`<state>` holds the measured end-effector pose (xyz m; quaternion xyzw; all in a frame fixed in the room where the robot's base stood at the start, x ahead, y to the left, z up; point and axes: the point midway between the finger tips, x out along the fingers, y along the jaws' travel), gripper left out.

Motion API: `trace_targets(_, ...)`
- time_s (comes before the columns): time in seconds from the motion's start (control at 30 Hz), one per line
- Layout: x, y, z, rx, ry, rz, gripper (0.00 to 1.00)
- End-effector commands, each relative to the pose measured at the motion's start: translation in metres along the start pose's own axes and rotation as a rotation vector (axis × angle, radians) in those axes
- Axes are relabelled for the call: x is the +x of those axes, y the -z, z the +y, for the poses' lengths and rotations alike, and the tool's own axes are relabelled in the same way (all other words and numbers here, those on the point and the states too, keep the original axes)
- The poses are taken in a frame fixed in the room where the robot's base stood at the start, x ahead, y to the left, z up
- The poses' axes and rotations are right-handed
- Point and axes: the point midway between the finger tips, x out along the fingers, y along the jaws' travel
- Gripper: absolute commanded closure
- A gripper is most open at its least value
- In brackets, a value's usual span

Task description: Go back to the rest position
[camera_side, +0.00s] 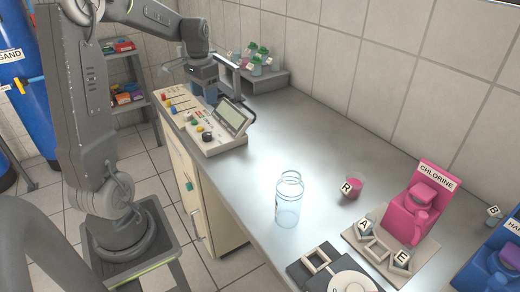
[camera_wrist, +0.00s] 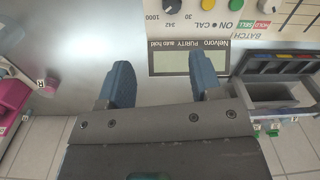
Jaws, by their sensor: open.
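My gripper (camera_wrist: 163,82) shows in the wrist view with its two blue fingers spread apart and nothing held between them. In the side view my gripper (camera_side: 204,92) hangs at the far left part of the bench, by the control panel (camera_side: 178,107). In the wrist view the grey display (camera_wrist: 188,62) of the purity meter lies beyond and between the fingertips. I cannot tell how far the fingertips are from the panel.
A clear bottle (camera_side: 288,203) stands on the steel bench (camera_side: 265,165).

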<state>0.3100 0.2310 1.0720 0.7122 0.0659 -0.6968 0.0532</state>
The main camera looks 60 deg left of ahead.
Motion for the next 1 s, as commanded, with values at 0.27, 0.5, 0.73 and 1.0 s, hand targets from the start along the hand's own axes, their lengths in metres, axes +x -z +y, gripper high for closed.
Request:
trace_targets(0.27, -0.051, -0.034, 0.137, 0.082, 0.053, 0.187, 0.41)
trace_targets(0.5, -0.064, -0.103, 0.223, 0.137, 0.010, 0.367, 0.41)
trace_targets(0.73, -0.059, -0.145, 0.254, 0.160, -0.050, 0.458, 0.41)
trace_targets(1.0, -0.058, -0.150, 0.257, 0.162, -0.059, 0.468, 0.41)
